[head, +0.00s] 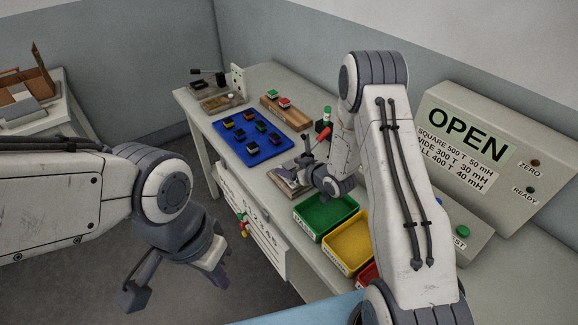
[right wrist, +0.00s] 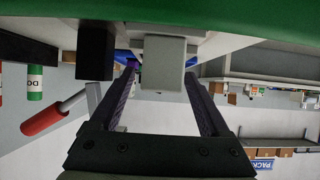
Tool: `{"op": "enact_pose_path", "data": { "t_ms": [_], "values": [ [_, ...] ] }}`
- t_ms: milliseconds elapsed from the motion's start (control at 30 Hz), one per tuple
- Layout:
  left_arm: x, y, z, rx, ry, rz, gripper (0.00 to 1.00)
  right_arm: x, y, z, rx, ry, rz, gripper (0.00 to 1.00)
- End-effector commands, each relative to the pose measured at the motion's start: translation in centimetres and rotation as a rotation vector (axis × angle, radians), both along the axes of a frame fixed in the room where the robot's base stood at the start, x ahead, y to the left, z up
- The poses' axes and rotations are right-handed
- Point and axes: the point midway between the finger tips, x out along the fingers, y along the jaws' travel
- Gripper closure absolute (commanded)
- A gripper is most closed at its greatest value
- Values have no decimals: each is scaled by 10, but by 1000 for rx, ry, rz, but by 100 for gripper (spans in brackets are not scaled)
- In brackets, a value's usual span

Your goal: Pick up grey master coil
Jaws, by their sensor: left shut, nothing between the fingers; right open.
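A pale grey block (right wrist: 163,62) shows between the two fingers of my right gripper (right wrist: 160,72) in the right wrist view. It may be the grey master coil, but I cannot be sure. The fingers are open, with visible gaps on both sides of the block. In the head view my right gripper (head: 299,172) is low over a small fixture (head: 284,184) near the table's front edge, and it hides part of that spot. My left gripper (head: 215,270) is shut and empty, hanging in front of the table, away from it.
A blue mat (head: 228,141) with several dark coils lies left of the fixture. A wooden rack (head: 284,111) stands behind. Green (head: 326,214) and yellow (head: 349,246) bins stand to the right. In the right wrist view a red-handled tool (right wrist: 43,117) is close beside the gripper.

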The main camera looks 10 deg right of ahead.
Motion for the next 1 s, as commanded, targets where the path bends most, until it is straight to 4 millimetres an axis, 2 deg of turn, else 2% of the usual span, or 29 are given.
{"op": "enact_pose_path", "data": {
  "t_ms": [100,333,367,500,567,1000],
  "values": [
    [0,0,3,0,0,0,100,8,3,-5,0,0,0,20],
    [0,0,3,0,0,0,100,10,4,-7,0,0,-1,20],
    [0,0,3,1,1,0,100,10,4,-7,0,0,-1,24],
    [0,0,3,0,0,0,100,10,4,-7,0,0,-1,77],
    [0,0,3,0,0,0,100,10,4,-7,0,0,-1,100],
    [0,0,0,0,0,0,100,10,3,1,-2,-3,-1,100]
  ]
}}
